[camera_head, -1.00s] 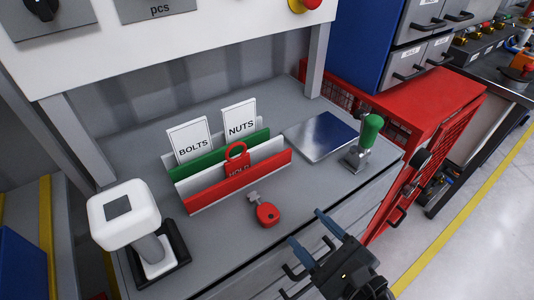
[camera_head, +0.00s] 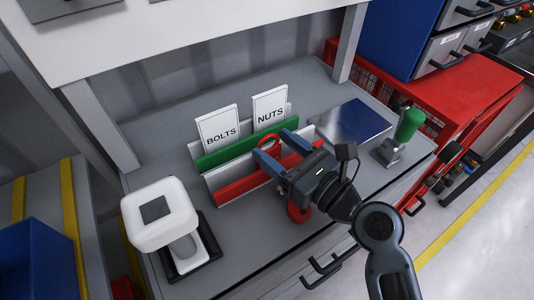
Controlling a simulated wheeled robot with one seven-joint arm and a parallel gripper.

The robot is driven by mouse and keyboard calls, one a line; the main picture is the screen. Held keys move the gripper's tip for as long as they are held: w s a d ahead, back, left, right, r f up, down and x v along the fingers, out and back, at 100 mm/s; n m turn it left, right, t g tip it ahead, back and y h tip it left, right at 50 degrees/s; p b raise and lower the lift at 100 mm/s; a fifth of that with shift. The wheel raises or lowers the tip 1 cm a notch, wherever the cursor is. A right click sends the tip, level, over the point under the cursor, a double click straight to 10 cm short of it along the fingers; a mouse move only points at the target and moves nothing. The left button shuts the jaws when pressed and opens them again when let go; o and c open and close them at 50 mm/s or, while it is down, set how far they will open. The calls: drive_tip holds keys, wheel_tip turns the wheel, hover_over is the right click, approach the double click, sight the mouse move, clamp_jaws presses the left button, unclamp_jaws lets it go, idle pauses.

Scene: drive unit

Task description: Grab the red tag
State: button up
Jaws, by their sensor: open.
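The red tag (camera_head: 268,137) stands in the front of a small file rack (camera_head: 240,187) on the grey bench. Only part of its looped top shows; my gripper hides the rest, including its lettering. My gripper (camera_head: 277,147) is open, with its blue fingers at the tag, one on each side of it in this view. I cannot tell whether the fingers touch it.
White cards marked BOLTS (camera_head: 219,127) and NUTS (camera_head: 269,107) stand behind the tag. A red key-like item (camera_head: 298,212) lies partly hidden below my gripper. A white-headed device (camera_head: 160,214), a metal plate (camera_head: 352,121) and a green-handled stamp (camera_head: 408,125) flank the rack.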

drive_tip(key=x, duration=0.4)
drive_tip(key=shift+w+p, duration=0.15)
drive_tip(key=shift+p, duration=0.15)
drive_tip(key=c, duration=0.9)
